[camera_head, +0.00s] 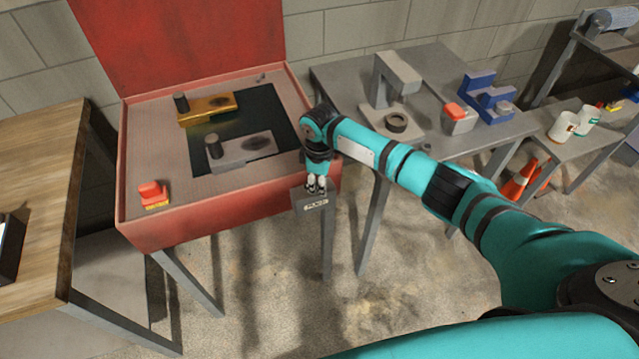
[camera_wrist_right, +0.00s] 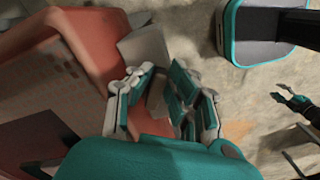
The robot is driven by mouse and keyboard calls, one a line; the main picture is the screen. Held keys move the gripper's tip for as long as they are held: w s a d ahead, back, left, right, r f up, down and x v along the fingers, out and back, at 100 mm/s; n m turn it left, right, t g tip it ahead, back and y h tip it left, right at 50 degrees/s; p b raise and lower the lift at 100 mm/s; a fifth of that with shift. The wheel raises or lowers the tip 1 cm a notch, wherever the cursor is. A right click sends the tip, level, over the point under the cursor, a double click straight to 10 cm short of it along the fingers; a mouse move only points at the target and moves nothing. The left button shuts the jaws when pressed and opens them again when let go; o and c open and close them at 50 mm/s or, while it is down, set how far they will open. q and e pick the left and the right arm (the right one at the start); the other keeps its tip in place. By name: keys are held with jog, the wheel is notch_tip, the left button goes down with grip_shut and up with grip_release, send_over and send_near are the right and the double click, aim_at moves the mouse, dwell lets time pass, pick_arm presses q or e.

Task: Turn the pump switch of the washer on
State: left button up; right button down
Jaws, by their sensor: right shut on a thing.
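The washer (camera_head: 190,226) is a red open-topped cabinet on legs with its lid raised. A small grey box (camera_head: 313,203) with a label reading like PUMP is at its right front corner; it also shows in the right wrist view (camera_wrist_right: 146,46). My right gripper (camera_head: 316,188) points down at the top of this box. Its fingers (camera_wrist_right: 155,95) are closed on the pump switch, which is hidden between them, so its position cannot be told. My left gripper is not in the head view; a small dark and teal gripper (camera_wrist_right: 293,99) shows at the right of the wrist view.
Inside the washer lie a brass part (camera_head: 208,107) and a grey part (camera_head: 240,150); a red button (camera_head: 152,192) is at its front left. A wooden table (camera_head: 40,190) stands left. A grey table (camera_head: 440,75) with fixtures stands right, behind my right arm.

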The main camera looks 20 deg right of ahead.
jog(key=shift+w+r, duration=0.1)
jog(key=c, duration=1.3)
grip_release()
notch_tip(320, 180, up, 12)
